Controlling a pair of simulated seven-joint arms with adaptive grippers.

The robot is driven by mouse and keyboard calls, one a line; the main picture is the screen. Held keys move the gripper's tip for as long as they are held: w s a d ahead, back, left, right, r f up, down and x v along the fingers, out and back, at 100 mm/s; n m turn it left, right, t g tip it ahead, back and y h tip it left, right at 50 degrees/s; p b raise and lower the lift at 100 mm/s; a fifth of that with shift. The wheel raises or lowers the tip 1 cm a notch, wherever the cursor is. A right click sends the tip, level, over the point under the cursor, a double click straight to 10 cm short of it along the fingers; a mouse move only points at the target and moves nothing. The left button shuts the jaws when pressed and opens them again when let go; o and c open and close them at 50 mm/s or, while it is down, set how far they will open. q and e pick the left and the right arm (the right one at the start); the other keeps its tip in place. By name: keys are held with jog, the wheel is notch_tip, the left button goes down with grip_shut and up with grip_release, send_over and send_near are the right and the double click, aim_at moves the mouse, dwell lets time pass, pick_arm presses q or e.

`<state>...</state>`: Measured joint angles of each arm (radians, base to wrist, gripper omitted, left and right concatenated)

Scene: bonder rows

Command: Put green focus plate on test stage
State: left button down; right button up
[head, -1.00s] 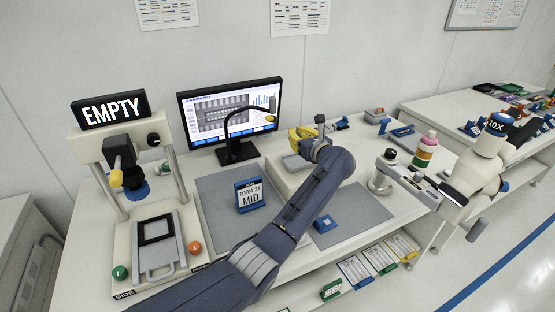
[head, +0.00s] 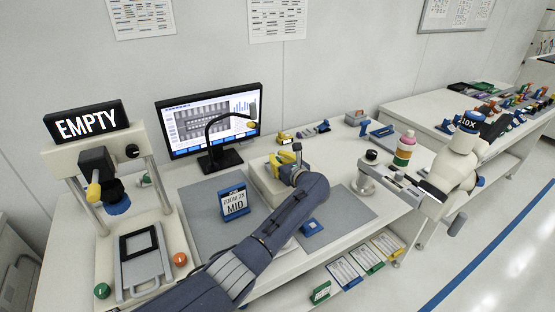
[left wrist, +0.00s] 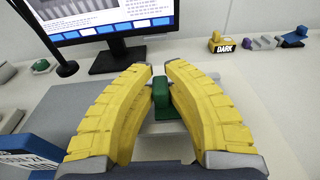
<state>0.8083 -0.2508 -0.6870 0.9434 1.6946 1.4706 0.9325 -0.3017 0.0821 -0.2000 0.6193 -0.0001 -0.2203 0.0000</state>
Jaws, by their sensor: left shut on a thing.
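The green focus plate (left wrist: 161,98) shows in the left wrist view as a small green upright piece between my yellow fingers; the rest of it is hidden. My left gripper (head: 287,160) is shut on it, over a pale low block (head: 259,184) right of the monitor stand. In the left wrist view the fingers (left wrist: 160,75) curve in around the green piece. What I take for the test stage is the pale stand at the left under an EMPTY sign (head: 88,121). Its flat bed carries a black square frame (head: 122,247) with nothing visible on it. My right gripper is not in view.
A ZOOM 2X MID sign (head: 234,203) stands on the grey mat between block and stand. A monitor (head: 209,118) with a bent lamp is behind. A blue piece (head: 312,227) lies right of my arm. A white 10X device (head: 455,155) and a bottle (head: 405,149) are at right.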

aim_at(278, 159)
pick_arm(q)
jog(key=c, duration=1.4)
grip_release()
jog(key=shift+f, duration=0.1)
jog(key=shift+c, duration=0.2)
jog(key=shift+v, duration=2.05)
